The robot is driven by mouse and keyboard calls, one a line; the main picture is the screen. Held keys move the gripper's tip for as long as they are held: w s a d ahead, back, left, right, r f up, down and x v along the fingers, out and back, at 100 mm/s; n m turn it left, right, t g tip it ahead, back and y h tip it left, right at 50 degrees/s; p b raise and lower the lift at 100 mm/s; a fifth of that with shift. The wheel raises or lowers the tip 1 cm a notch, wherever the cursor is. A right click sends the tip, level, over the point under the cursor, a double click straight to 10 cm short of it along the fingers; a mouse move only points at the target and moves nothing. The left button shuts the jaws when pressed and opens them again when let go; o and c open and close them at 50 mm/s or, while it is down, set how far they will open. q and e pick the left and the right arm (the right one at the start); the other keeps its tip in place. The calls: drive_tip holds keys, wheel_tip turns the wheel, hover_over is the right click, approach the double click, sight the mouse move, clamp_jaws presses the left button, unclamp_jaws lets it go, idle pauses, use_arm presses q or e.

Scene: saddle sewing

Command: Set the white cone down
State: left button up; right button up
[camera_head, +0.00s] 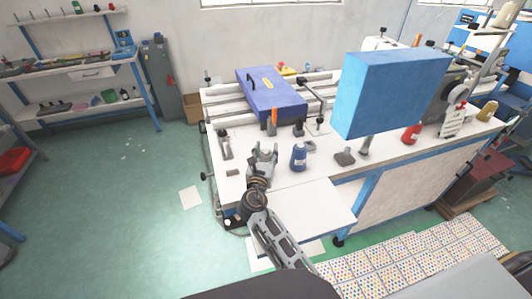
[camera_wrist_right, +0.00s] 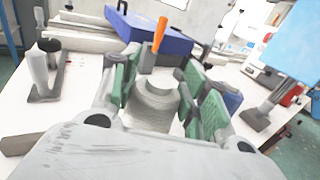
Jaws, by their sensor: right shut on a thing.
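My right gripper (camera_head: 262,158) is over the near left part of the white work table (camera_head: 312,198). It is shut on the white cone (camera_wrist_right: 153,102), which stands between the green finger pads in the right wrist view. The cone looks upright. Its lower part is hidden by my gripper, so I cannot tell whether it touches the table. In the head view the gripper mostly hides it. My left gripper is not in view.
A dark blue cone (camera_head: 298,158) stands just right of my gripper. An orange-handled tool (camera_head: 271,122) and a blue case (camera_head: 270,95) are behind. A black-based stand (camera_head: 225,146) is to the left. A large light-blue box (camera_head: 390,92) is at the right. The table's front corner is clear.

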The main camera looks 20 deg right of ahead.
idle(0.3)
drive_tip(key=o, duration=1.1)
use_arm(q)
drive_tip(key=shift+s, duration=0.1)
use_arm(e)
drive_tip(key=shift+o, duration=0.2)
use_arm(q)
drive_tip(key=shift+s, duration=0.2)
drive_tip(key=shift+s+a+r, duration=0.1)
